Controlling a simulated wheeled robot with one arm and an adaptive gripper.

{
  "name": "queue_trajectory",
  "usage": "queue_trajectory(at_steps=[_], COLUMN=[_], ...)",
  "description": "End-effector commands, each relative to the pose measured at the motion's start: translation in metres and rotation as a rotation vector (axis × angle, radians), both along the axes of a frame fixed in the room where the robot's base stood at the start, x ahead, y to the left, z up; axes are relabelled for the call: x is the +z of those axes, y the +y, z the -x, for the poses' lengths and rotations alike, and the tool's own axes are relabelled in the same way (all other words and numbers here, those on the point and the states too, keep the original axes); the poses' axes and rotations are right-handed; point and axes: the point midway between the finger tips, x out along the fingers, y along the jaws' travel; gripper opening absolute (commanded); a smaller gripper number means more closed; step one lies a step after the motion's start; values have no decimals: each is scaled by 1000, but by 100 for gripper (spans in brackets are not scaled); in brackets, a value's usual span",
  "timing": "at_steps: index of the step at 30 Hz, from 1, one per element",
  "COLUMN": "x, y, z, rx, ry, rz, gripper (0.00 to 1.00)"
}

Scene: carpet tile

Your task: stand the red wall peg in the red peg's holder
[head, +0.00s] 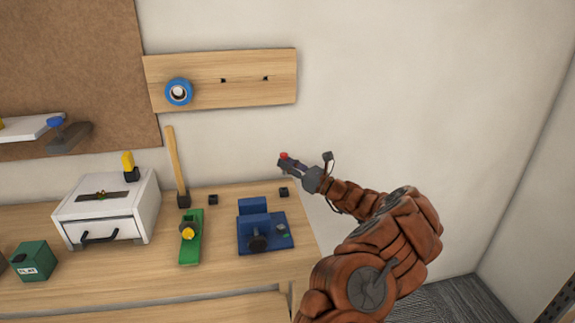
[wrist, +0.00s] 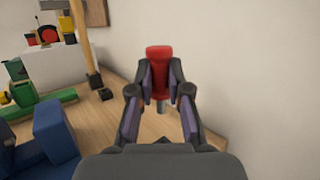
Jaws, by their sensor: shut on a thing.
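The red wall peg (head: 284,155) is in my gripper (head: 291,163), above the right end of the workbench and in front of the wall. In the wrist view, the peg (wrist: 158,60) stands between the two fingertips (wrist: 159,84), its wide red head sticking out beyond them. Two small black blocks stand on the bench, one (head: 213,199) by the hammer and one (head: 284,192) below my gripper. I cannot tell which, if either, is the red peg's holder.
A blue vise (head: 265,235) stands on the bench at lower left of my gripper. A green plane (head: 190,240), a hammer (head: 176,165) and a white drawer box (head: 107,210) are farther left. A wooden wall board (head: 240,92) holds blue tape (head: 178,92).

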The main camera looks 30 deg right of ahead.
Motion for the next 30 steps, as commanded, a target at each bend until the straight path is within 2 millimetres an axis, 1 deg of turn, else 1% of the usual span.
queue_trajectory(at_steps=[21,30], x=[0,-5], y=[0,0], z=[0,0], rx=[1,1], ry=[0,1], rz=[0,1], gripper=[0,0])
